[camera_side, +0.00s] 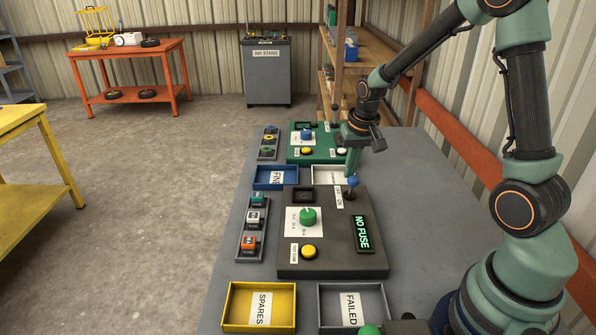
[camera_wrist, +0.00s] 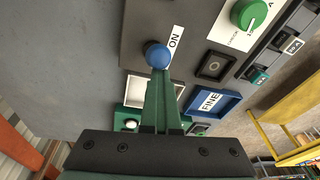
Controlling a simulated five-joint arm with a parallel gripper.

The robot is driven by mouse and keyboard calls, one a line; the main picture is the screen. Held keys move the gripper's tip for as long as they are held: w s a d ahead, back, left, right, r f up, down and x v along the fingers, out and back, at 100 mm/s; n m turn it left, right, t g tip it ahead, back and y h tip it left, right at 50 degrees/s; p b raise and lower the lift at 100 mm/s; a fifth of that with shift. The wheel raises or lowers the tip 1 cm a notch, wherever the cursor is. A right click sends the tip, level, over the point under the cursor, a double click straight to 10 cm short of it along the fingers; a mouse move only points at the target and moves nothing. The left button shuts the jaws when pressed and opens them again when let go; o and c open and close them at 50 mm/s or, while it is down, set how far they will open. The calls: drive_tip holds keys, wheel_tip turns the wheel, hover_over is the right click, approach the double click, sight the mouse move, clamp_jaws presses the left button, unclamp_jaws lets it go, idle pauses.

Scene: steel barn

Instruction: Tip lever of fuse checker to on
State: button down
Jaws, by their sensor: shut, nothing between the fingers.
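The fuse checker (camera_side: 325,258) is a dark box with a green knob, a yellow button and a display (camera_side: 362,232) lit with "NO FUSE". Its lever with a blue ball (camera_side: 352,181) stands at the box's far right corner beside an on/off label (camera_side: 339,196). The wrist view shows the ball (camera_wrist: 158,55) close to the word "ON" (camera_wrist: 175,38). My gripper (camera_side: 353,170) is shut and empty, pointing down right at the ball. In the wrist view its fingertips (camera_wrist: 160,75) meet or partly hide behind the ball; I cannot tell if they touch.
A green checker (camera_side: 315,155) stands behind. A fuse rack (camera_side: 240,250) is left. The yellow SPARES tray (camera_side: 230,310) and grey FAILED tray (camera_side: 328,310) are in front. The bench's right side is clear.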

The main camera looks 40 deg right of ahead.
drive_tip(key=s+a+r+n+t, duration=0.3)
drive_tip(key=s+a+r+n, duration=0.3)
drive_tip(key=s+a+r, duration=0.5)
wheel_tip(320, 180, up, 4)
drive_tip(key=shift+s+a+r+n+t+y, duration=0.1)
drive_tip(key=shift+s+a+n+t+y, duration=0.25)
drive_tip(key=shift+a, duration=0.65)
